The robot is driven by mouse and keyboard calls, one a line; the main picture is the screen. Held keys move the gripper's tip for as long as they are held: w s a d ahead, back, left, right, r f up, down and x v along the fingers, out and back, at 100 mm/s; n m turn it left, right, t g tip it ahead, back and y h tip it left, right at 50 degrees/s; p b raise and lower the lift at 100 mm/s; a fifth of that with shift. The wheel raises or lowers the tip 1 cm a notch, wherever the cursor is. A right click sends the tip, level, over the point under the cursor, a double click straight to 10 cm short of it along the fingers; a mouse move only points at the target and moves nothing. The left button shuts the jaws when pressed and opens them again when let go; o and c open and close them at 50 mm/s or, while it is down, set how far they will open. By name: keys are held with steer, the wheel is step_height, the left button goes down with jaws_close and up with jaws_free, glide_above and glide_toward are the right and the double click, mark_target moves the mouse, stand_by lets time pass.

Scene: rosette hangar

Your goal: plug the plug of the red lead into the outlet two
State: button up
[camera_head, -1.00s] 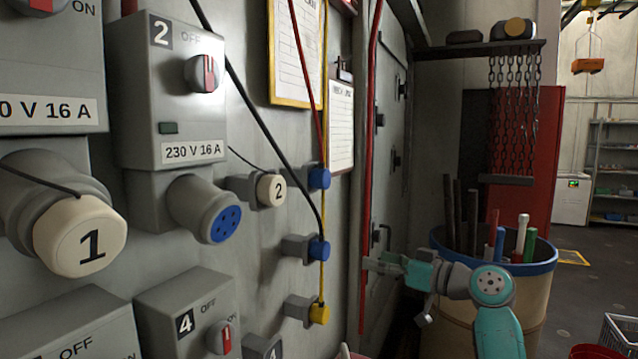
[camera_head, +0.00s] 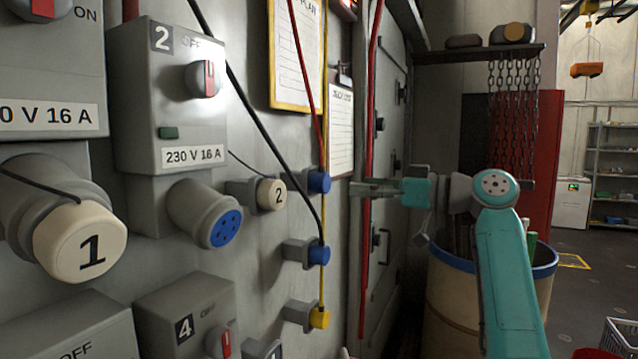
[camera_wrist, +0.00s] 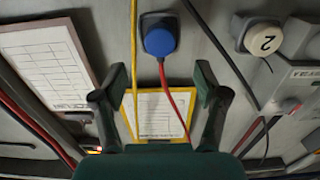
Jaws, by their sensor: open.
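The plug of the red lead (camera_head: 319,182) is blue and sits in a grey holder on the wall, with the red lead running up from it. In the wrist view the same blue plug (camera_wrist: 160,40) lies between and beyond my fingertips, with the red lead coming from it. My gripper (camera_head: 356,188) is open and empty, to the right of the plug at about its height and apart from it. Outlet two (camera_head: 225,229) shows an uncovered blue face with dark holes, under the box marked 2. Its cream cap (camera_head: 271,193) marked 2 sits beside it.
Below are a blue plug on a black lead (camera_head: 319,254) and a yellow plug (camera_head: 319,318). The black lead (camera_head: 262,122) crosses in front of the wall. A red pipe (camera_head: 366,240) runs down behind my gripper. A barrel (camera_head: 455,300) stands at right.

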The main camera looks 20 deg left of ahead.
mark_target(328, 183)
steer(key=shift+a, duration=0.1)
steer(key=shift+w+a, duration=0.2)
steer(key=shift+a, duration=2)
steer(key=shift+w+a, duration=0.15)
steer(key=shift+a, duration=2)
jaws_close()
steer(key=shift+s+d, duration=0.15)
steer(key=shift+d, duration=1.3)
steer(key=shift+s+d, duration=0.1)
steer(key=shift+d, duration=1.35)
steer(key=shift+d, duration=0.1)
